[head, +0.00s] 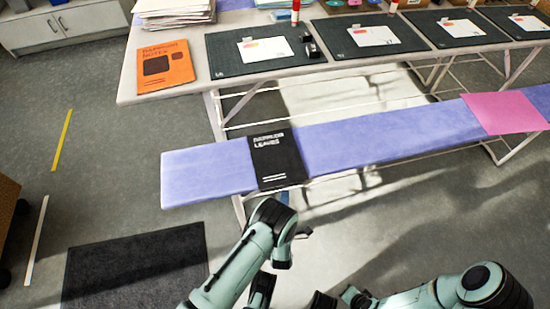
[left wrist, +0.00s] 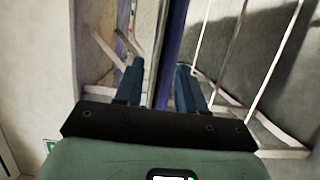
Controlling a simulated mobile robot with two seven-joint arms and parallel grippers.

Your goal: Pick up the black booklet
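The black booklet (head: 277,158) with white lettering lies across the purple bench (head: 205,172), left of the bench's middle. Its near edge reaches the bench's front edge. My left gripper (head: 285,197) is just in front of that edge, mostly hidden behind my wrist, with a bit of blue finger showing. In the left wrist view my left gripper (left wrist: 158,75) has its two blue fingers apart, with the bench's purple edge (left wrist: 173,45) seen between and beyond them. I cannot make out the booklet there. My right arm is at the lower right of the head view; its fingers are not clear.
A pink sheet (head: 505,112) lies on the bench's right part. The table (head: 135,88) behind holds an orange booklet (head: 165,67), a paper stack (head: 173,12) and several dark mats (head: 230,58). A dark floor mat (head: 135,268) lies at lower left.

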